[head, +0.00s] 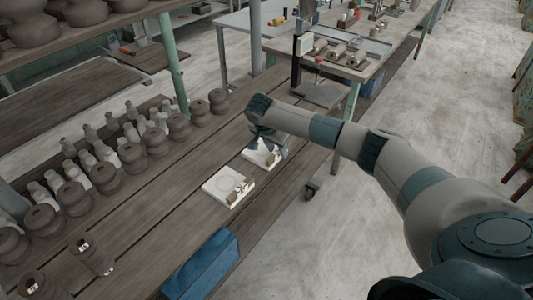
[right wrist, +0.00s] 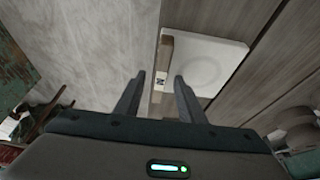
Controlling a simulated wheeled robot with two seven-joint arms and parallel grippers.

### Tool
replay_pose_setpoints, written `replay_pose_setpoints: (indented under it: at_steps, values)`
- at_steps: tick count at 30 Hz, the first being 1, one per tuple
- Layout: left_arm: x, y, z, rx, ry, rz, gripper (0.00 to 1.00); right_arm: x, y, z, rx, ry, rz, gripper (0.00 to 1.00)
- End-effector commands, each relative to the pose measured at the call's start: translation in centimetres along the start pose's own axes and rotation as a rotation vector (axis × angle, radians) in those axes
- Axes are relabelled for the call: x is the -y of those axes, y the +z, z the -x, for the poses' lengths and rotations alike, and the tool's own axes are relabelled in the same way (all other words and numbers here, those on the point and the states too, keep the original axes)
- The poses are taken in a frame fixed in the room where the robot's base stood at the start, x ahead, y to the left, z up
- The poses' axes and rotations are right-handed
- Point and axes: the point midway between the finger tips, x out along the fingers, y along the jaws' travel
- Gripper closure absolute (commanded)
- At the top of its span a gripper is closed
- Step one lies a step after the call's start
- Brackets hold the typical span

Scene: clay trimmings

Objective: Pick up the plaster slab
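Two pale plaster slabs lie flat on the wooden plank table. The nearer slab (head: 222,186) has a round recess and a brown strip with a small label along its right edge. The farther slab (head: 262,157) is partly hidden under my right gripper (head: 268,148). In the right wrist view, my right gripper (right wrist: 157,88) is open, its two fingers apart. A slab (right wrist: 211,62) with a round recess and brown strip lies beyond the fingertips there. A little pale surface shows between the fingers; I cannot tell whether they touch it. My left gripper is out of view.
Rows of brown clay pots (head: 131,157) and pale figures stand left of the slabs. A blue object (head: 204,265) is at the table's front edge. Bare concrete floor (head: 330,235) lies to the right. A second bench (head: 345,72) stands behind.

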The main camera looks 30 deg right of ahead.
Motion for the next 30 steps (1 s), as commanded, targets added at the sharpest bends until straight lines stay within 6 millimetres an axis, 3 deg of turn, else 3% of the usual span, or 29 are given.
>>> replay_pose_setpoints:
  at_steps: [22, 23, 27, 30]
  values:
    - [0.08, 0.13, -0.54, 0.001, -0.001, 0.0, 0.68, -0.02, 0.14, -0.37, 0.0, 0.0, 0.0, 0.64]
    - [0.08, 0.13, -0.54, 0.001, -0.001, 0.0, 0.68, -0.01, 0.14, -0.37, 0.0, 0.0, 0.0, 0.66]
    - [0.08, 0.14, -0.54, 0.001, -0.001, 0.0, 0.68, -0.01, 0.14, -0.37, 0.0, 0.0, 0.0, 1.0]
    - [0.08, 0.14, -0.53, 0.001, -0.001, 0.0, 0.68, 0.04, 0.08, -0.29, -0.001, -0.001, -0.001, 1.0]
